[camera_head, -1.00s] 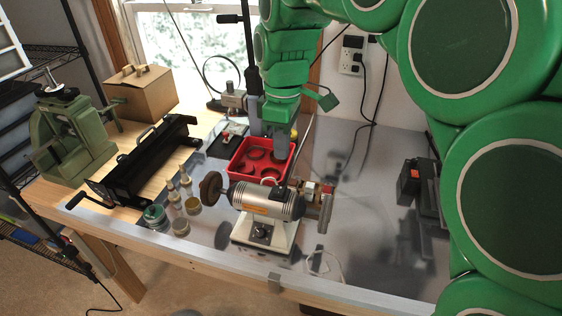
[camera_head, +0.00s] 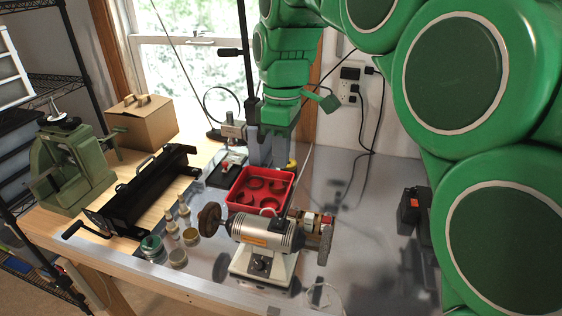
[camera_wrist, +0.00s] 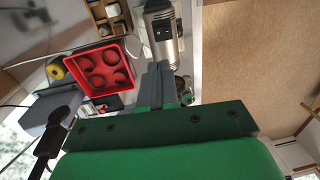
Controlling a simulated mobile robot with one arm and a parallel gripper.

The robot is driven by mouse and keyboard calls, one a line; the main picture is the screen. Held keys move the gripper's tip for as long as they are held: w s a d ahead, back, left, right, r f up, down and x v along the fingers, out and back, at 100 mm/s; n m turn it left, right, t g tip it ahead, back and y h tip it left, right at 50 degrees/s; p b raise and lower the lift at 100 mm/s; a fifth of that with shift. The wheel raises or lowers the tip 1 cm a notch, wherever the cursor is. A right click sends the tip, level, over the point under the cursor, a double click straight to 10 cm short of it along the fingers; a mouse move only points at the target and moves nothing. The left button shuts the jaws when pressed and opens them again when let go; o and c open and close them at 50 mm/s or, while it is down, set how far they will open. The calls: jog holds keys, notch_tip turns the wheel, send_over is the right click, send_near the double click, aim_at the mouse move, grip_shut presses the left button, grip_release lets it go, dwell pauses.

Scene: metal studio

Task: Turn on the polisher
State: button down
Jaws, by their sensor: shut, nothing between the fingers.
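The polisher (camera_head: 262,235) is a silver motor on a pale base, standing on the grey mat near the bench's front edge. It has a brown wheel (camera_head: 208,219) on its left and another wheel (camera_head: 325,244) on its right. A dark knob (camera_head: 260,264) shows on the front of the base. The wrist view shows the motor body (camera_wrist: 161,28) ahead of the fingers. My gripper (camera_wrist: 159,68) is shut and empty there. Whether the polisher is on cannot be told.
The red tray (camera_head: 233,203) lies right behind the polisher. Small bottles and jars (camera_head: 177,258) stand to its left, with a black metal tool (camera_head: 143,190) beyond. A cardboard box (camera_head: 143,124) stands at the back left. The mat right of the polisher is mostly clear.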

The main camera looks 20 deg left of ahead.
aim_at(277, 225)
jog(key=shift+s+r, duration=0.1)
jog(key=shift+s, duration=0.45)
jog(key=f, duration=0.4)
jog(key=s+f, duration=0.1)
jog(key=f, duration=0.9)
jog(key=shift+s, duration=0.35)
